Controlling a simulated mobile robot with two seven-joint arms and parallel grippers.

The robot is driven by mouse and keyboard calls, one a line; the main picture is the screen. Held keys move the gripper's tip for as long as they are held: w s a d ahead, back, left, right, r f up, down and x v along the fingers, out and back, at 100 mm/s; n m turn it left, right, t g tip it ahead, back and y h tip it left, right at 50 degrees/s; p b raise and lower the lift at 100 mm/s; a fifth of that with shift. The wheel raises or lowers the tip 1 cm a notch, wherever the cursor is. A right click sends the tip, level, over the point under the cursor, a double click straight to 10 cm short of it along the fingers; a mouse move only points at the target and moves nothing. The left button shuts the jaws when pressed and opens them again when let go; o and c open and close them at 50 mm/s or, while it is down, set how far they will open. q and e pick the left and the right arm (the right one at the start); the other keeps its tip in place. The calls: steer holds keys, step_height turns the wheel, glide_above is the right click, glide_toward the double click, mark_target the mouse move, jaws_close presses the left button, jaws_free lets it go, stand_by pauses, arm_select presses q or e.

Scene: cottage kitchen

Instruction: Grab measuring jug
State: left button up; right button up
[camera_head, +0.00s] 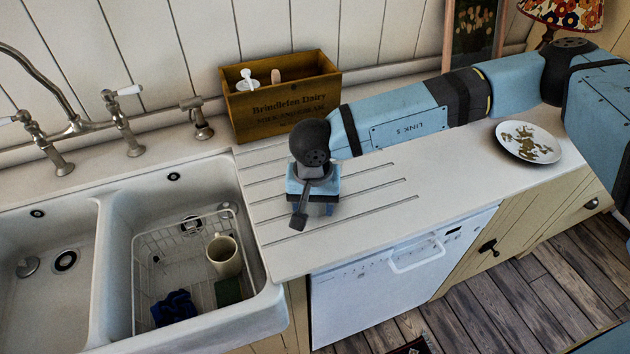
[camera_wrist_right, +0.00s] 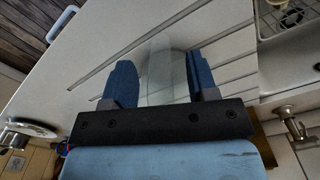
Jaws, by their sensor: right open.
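A clear glass vessel, apparently the measuring jug (camera_wrist_right: 160,52), shows faintly in the right wrist view over the grooved worktop. It lies between the two blue fingers of my right gripper (camera_wrist_right: 164,78), with space visible at its sides. The fingers are open, and I cannot tell whether either touches the glass. In the head view my right gripper (camera_head: 318,208) points down over the grooved drainer beside the sink. The jug cannot be made out there; my wrist and gripper cover that spot. My left gripper is not in view.
A wooden box (camera_head: 283,98) stands behind my gripper against the wall. The double sink (camera_head: 110,205) with a wire rack (camera_head: 140,270) and a cream mug (camera_head: 224,257) is at left. A patterned plate (camera_head: 503,128) lies right; the worktop between is clear below my arm.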

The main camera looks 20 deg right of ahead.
jaws_close()
stand_by(0.3)
